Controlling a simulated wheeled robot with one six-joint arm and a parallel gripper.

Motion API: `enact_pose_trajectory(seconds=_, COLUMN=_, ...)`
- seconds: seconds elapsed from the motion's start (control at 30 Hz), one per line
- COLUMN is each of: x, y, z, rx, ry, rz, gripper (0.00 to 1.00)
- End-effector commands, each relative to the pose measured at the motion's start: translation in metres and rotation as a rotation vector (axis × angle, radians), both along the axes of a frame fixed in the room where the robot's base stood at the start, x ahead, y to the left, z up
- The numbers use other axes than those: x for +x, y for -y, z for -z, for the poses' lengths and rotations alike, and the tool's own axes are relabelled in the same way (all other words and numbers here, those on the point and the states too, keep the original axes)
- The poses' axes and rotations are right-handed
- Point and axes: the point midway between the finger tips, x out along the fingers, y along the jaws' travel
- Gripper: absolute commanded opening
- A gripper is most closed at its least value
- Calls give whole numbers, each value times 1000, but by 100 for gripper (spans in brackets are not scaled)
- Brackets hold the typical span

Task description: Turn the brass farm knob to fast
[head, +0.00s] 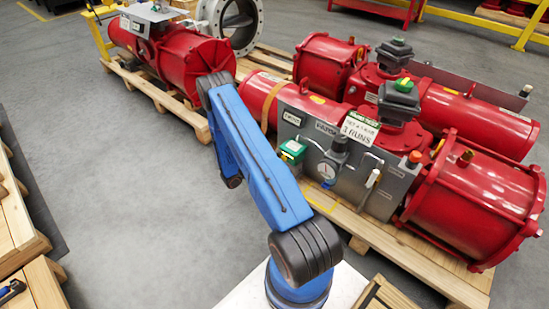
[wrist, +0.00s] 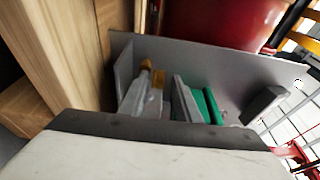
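In the wrist view a small brass knob (wrist: 157,79) stands out from a grey panel (wrist: 225,68). My gripper (wrist: 160,98) shows as two grey fingers, open, with the brass piece between them. The left finger is close beside the brass; I cannot tell whether it touches. A gap shows between the brass and the right finger. The knob's setting marks cannot be read. In the head view the grey panel (head: 345,178) stands on the red actuator's front. My blue arm (head: 255,160) reaches up and hides my gripper and the knob there.
A green part (wrist: 208,106) sits just right of the fingers, and a dark block (wrist: 264,104) farther right. Wood (wrist: 65,45) stands close on the left. In the head view a green-topped box (head: 292,150), a gauge (head: 327,171) and a lever (head: 371,180) crowd the panel.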

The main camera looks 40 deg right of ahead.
Motion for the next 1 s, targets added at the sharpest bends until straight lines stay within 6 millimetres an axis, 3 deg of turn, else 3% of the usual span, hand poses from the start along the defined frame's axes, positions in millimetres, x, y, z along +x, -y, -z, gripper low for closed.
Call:
enact_pose_trajectory(seconds=0.23, x=0, y=1, z=0, rx=0, ry=0, rz=0, gripper=30)
enact_pose_trajectory(seconds=0.37, x=0, y=1, z=0, rx=0, ry=0, rz=0, gripper=1)
enact_pose_trajectory(seconds=0.4, x=0, y=1, z=0, rx=0, ry=0, rz=0, gripper=0)
enact_pose_trajectory(seconds=0.67, x=-1, y=1, z=-2, rx=-4, ry=-2, rz=-25, gripper=0)
enact_pose_trajectory(seconds=1.0, x=-8, y=1, z=-3, rx=-6, ry=-3, rz=-252, gripper=0)
